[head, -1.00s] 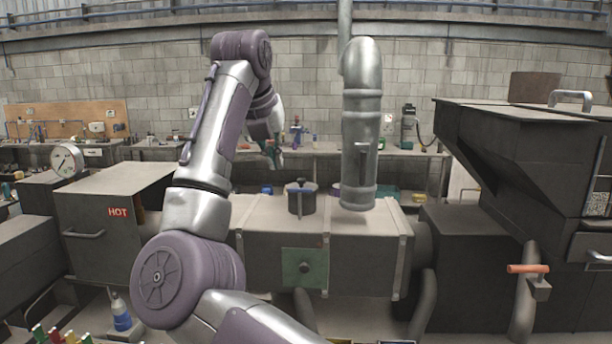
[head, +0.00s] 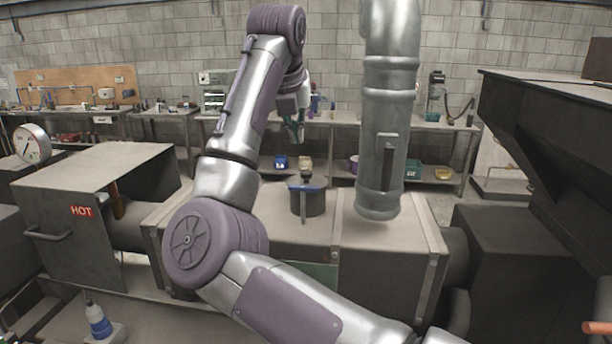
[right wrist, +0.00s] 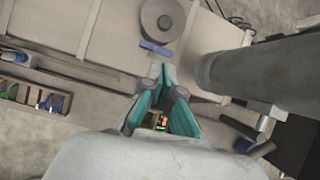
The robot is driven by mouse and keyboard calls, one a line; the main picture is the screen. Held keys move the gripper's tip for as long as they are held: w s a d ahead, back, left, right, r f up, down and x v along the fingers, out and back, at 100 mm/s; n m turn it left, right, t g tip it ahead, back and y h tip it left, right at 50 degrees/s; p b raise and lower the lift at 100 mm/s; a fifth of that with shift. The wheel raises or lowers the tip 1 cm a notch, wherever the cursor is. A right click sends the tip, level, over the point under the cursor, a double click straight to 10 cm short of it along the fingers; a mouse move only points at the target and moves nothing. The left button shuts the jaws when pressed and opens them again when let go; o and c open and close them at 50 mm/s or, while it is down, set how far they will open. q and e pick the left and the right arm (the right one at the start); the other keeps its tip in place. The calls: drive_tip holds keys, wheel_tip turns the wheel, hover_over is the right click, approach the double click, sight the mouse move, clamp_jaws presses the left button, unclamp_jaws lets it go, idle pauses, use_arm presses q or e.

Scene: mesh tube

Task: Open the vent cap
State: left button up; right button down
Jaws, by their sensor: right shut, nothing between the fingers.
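The vent cap (head: 308,200) is a dark round cap with a blue handle (head: 306,186) across its top. It sits on top of the long grey box, upright. In the right wrist view the cap (right wrist: 163,18) is at the top centre, with its blue handle (right wrist: 155,48) just beyond my fingertips. My right gripper (head: 297,136) shows above and behind the cap in the head view, apart from it. Its teal fingers (right wrist: 160,72) are shut and empty. My left gripper is out of view.
A thick metal pipe (head: 388,100) hangs just right of the cap. A box marked HOT (head: 85,235) stands at the left. A large dark hopper (head: 550,130) is at the right. A workbench (head: 340,122) runs along the back wall.

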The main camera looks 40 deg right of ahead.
drive_tip(key=p, duration=0.4)
approach(306, 180)
drive_tip(key=f, duration=0.3)
drive_tip(key=shift+s+d, duration=0.2)
drive_tip(key=shift+s, duration=0.05)
drive_tip(key=p+x, duration=0.2)
drive_tip(key=x, duration=0.3)
drive_tip(key=shift+f, duration=0.1)
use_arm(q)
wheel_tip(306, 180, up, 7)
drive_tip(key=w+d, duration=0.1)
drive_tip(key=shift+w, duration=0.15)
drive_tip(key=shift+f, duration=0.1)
use_arm(e)
drive_tip(key=shift+a, duration=0.1)
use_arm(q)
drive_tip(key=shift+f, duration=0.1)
